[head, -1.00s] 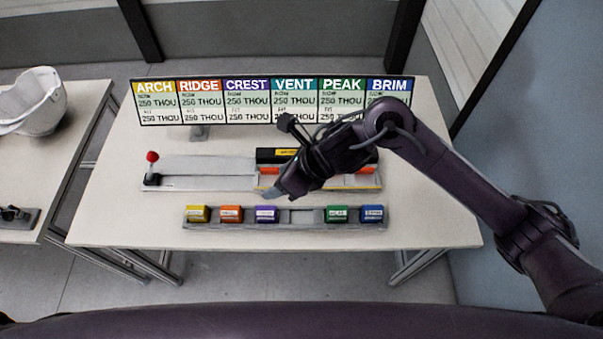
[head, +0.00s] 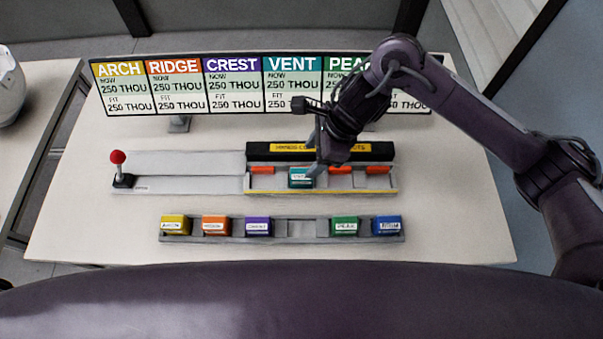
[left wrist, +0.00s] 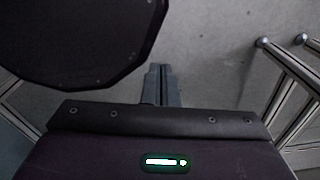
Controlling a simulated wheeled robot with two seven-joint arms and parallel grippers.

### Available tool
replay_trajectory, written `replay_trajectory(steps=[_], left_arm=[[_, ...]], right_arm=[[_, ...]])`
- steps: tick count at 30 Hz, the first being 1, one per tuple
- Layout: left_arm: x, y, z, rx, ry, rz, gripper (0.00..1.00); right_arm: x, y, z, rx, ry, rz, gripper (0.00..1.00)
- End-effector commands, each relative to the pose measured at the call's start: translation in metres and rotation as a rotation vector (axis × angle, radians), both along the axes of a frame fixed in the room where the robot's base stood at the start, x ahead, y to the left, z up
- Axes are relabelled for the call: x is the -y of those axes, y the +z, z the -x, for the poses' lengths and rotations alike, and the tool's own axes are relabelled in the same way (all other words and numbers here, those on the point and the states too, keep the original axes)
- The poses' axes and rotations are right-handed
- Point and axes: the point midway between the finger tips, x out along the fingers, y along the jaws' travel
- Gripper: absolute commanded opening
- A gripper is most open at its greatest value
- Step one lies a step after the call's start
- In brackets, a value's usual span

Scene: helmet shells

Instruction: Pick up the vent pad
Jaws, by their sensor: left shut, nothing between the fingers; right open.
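The vent pad (head: 299,179) is a teal block with a white label. It sits in the black and yellow-edged fixture (head: 322,190), between orange blocks. My right gripper (head: 314,163) is open, with its fingers at the pad's right side and just above it in the head view. I cannot tell whether a finger touches the pad. My left gripper (left wrist: 163,84) is shut and empty in the left wrist view, over bare grey floor, and does not show in the head view.
A grey rack (head: 281,240) in front holds yellow, orange, purple, green and blue pads, with an empty slot between purple and green. A red-knobbed lever (head: 118,165) stands at the left. A sign board (head: 230,88) stands behind, partly hidden by my right arm.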

Motion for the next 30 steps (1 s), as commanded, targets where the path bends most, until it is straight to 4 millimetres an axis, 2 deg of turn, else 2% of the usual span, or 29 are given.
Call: replay_trajectory(steps=[1, 7, 11, 15, 18, 27, 30], left_arm=[[0.0, -0.005, 0.001, -0.002, 0.0, 0.0, 0.0], [0.0, -0.002, -0.01, 0.013, 0.0, 0.001, 0.0], [0.001, 0.008, -0.014, 0.021, 0.0, 0.002, 0.0], [0.001, 0.019, -0.014, 0.021, 0.0, 0.003, 0.0], [0.001, 0.02, -0.014, 0.021, 0.0, 0.002, 0.0], [0.001, 0.019, -0.014, 0.02, 0.001, 0.001, 0.0], [0.001, 0.019, -0.013, 0.019, 0.001, 0.001, 0.0]], right_arm=[[-0.001, -0.007, 0.0, -0.002, 0.0, -0.001, 0.56], [-0.009, -0.025, 0.002, -0.004, 0.0, -0.001, 0.56], [-0.01, -0.038, 0.003, -0.006, -0.002, 0.0, 0.56], [-0.013, -0.059, 0.005, -0.007, -0.003, 0.0, 0.56], [-0.018, -0.072, 0.004, -0.003, -0.002, -0.001, 0.56], [-0.02, -0.079, 0.003, 0.0, 0.0, 0.0, 0.56], [-0.02, -0.079, 0.003, 0.001, 0.0, 0.0, 0.45]])
